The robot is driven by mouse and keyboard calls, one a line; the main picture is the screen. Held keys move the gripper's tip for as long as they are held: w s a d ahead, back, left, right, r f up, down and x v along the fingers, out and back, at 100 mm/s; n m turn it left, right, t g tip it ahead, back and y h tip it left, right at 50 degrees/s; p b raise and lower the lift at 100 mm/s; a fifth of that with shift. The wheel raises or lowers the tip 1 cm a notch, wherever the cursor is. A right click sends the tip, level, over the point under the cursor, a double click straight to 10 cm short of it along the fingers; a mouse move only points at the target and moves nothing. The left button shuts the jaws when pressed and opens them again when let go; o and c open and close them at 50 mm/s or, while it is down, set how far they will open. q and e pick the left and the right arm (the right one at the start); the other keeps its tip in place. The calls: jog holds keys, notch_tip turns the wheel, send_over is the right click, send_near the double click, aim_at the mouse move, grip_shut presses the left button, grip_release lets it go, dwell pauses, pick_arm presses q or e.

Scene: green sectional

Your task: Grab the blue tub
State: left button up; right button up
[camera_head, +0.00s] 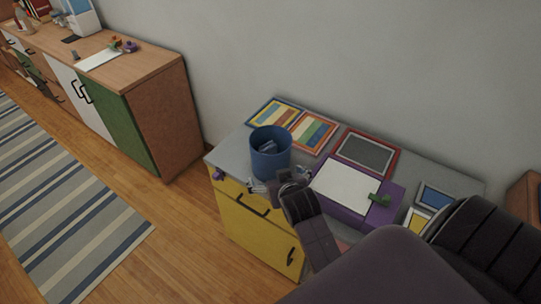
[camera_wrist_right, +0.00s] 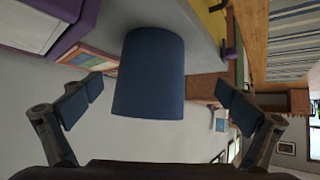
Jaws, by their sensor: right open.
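The blue tub (camera_head: 270,155) stands upright on the grey top of a low cabinet (camera_head: 228,151), near its left end. Something pale lies inside it. In the right wrist view the tub (camera_wrist_right: 149,75) shows between the two fingers, beyond the fingertips. My right gripper (camera_head: 273,187) is open and empty, close in front of the tub at its lower right in the head view. Both fingers of this gripper (camera_wrist_right: 157,92) show spread wide in the wrist view. My left gripper is not in view.
A purple box with a white top (camera_head: 346,185) stands right of the tub, near my right arm. Colourful framed boards (camera_head: 314,131) lie behind the tub. A wooden sideboard (camera_head: 160,90) stands at the left. The floor between is clear.

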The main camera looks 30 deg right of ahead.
aim_at(271, 153)
jog(key=shift+m+t+h, duration=0.5)
jog(key=shift+m+t, duration=0.1)
jog(key=w+d, duration=0.1)
jog(key=w+r, duration=0.1)
jog(key=w+d, duration=0.1)
jog(key=w, duration=0.1)
jog(key=shift+d+r, duration=0.3)
jog(key=shift+r, duration=0.1)
jog(key=shift+w+d+f, duration=0.1)
jog(key=shift+w+d, duration=0.1)
jog(key=shift+w, duration=0.2)
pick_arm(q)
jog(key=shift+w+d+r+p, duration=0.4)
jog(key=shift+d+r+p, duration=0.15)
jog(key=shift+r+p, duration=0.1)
pick_arm(e)
jog(key=shift+x, duration=3.35)
jog(key=shift+s+f, duration=0.15)
jog(key=shift+c, duration=0.3)
jog(key=c, duration=0.8)
